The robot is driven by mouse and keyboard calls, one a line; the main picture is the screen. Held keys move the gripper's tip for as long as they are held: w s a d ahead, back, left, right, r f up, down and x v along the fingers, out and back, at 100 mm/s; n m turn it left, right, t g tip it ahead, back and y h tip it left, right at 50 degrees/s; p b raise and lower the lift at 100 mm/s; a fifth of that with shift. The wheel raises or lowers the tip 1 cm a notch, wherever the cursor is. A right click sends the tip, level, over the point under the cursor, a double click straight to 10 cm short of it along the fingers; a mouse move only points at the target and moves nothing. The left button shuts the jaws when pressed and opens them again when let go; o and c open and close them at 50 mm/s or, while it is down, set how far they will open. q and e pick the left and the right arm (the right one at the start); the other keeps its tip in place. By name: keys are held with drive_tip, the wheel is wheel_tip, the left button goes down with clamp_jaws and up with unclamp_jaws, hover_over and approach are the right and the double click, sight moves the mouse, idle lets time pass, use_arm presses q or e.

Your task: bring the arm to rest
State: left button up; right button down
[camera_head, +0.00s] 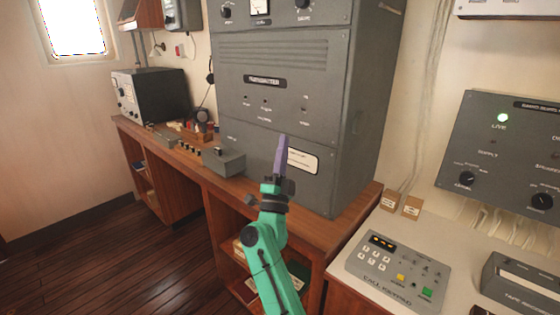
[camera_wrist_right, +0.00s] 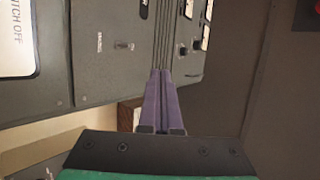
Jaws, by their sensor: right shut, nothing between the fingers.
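My right arm, green with a dark wrist, reaches up from the bottom middle of the head view. Its gripper (camera_head: 282,157) has purple fingers that are shut and empty. In the head view the fingers overlap the lower front of the tall grey transmitter cabinet (camera_head: 285,118), left of its white label plate. I cannot tell how far they are from the cabinet. In the right wrist view the closed fingers (camera_wrist_right: 160,98) lie together, with the grey panel (camera_wrist_right: 105,50) beyond them. My left gripper is not in view.
The wooden desk (camera_head: 345,213) runs under the cabinet, with open shelves below. A small grey box (camera_head: 223,162) and a black radio unit (camera_head: 152,95) stand to the left. A call panel (camera_head: 395,270) lies on the white counter at right. The wooden floor (camera_head: 130,255) at left is clear.

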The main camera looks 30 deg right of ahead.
drive_tip(key=w+a+f+n+t+y, duration=0.1)
drive_tip(key=w+a+f+n+y, duration=0.15)
drive_tip(key=f+n+y, duration=0.4)
drive_tip(key=w+a+f+n+y, duration=0.1)
drive_tip(key=a+f+n+y, duration=0.25)
drive_tip(key=f, duration=0.65)
drive_tip(key=w+a+f+n+t+y, duration=0.1)
drive_tip(key=w+a+f+n+y, duration=0.15)
drive_tip(key=f+n+y, duration=0.45)
drive_tip(key=s+a+f+n+g+y, duration=0.1)
drive_tip(key=s+a+f+g, duration=0.2)
drive_tip(key=f, duration=0.9)
drive_tip(key=s+a+f+n+g+y, duration=0.1)
drive_tip(key=s+f+n+g+y, duration=0.2)
drive_tip(key=f, duration=0.9)
drive_tip(key=s+f+n+g, duration=0.1)
drive_tip(key=s+f+g, duration=0.6)
drive_tip(key=s+f, duration=1)
drive_tip(key=s+d+f+n+g, duration=0.1)
drive_tip(key=s+d+f+g, duration=0.1)
drive_tip(key=s, duration=0.7)
drive_tip(key=s+d+f+n+g+h, duration=0.1)
drive_tip(key=s+d+f+g, duration=0.1)
drive_tip(key=s+f, duration=0.3)
drive_tip(key=s+d+f+g+h, duration=0.1)
drive_tip(key=s+d+f+g, duration=0.1)
drive_tip(key=s, duration=1.2)
wheel_tip(320, 180, down, 2)
drive_tip(key=shift+n+g, duration=0.4)
drive_tip(key=shift+g, duration=0.5)
